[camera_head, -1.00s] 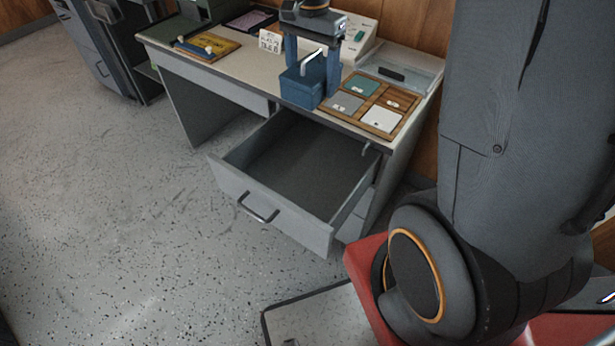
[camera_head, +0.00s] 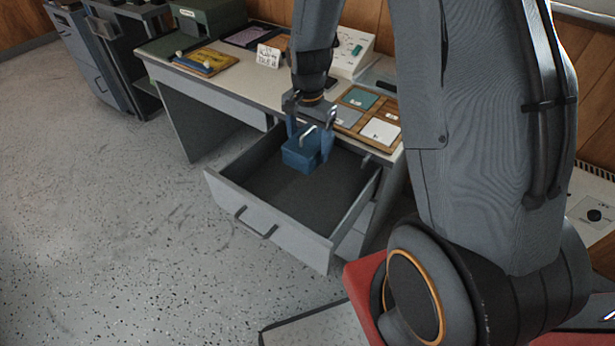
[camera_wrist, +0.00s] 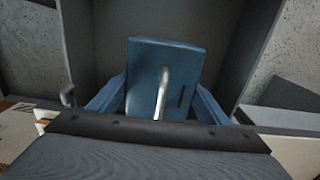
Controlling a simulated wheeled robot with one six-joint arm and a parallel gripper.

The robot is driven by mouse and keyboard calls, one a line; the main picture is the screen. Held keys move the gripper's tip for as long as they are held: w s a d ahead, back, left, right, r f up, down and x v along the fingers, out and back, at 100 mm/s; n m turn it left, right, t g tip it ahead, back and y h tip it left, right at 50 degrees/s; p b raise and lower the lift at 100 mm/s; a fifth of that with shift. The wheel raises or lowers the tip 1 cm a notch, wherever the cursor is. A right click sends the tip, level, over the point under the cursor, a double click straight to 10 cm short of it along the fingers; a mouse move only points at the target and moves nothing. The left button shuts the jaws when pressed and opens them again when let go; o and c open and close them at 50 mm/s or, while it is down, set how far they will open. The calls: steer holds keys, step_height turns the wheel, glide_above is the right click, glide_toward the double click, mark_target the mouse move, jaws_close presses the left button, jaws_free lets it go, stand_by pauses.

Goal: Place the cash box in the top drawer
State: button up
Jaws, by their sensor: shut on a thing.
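The cash box (camera_head: 300,155) is a small blue box with a light metal handle on its lid. My gripper (camera_head: 310,142) is shut on it, with a blue finger at each side. The box is over the back part of the open top drawer (camera_head: 288,240), within its walls; I cannot tell whether it touches the drawer floor. In the wrist view the cash box (camera_wrist: 160,75) sits between the two fingers, its handle toward the camera, with the grey drawer interior around it. The rest of the visible drawer floor is bare.
The desk (camera_head: 232,85) stands behind the drawer. On it are a wooden tray (camera_head: 372,115) with coloured pads, a yellow item (camera_head: 206,60), a white sign (camera_head: 268,56) and a green box (camera_head: 208,15). Open floor lies left of the desk.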

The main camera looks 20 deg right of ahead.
step_height(320, 180, down, 13)
steer(key=shift+p, duration=0.3)
steer(key=shift+f, duration=0.15)
stand_by(0.3)
steer(key=o, duration=1.5)
step_height(320, 180, up, 12)
steer(key=shift+r+b, duration=0.25)
steer(key=shift+b, duration=0.25)
steer(key=s+r+n, duration=0.3)
steer(key=s+r, duration=0.1)
steer(key=s, duration=0.2)
steer(key=s+r+n, duration=0.4)
steer(key=s+r, duration=0.1)
steer(key=s, duration=0.1)
steer(key=s+a+r+n, duration=0.1)
steer(key=s+r+n, duration=0.2)
steer(key=s, duration=0.3)
steer(key=shift+r, duration=0.65)
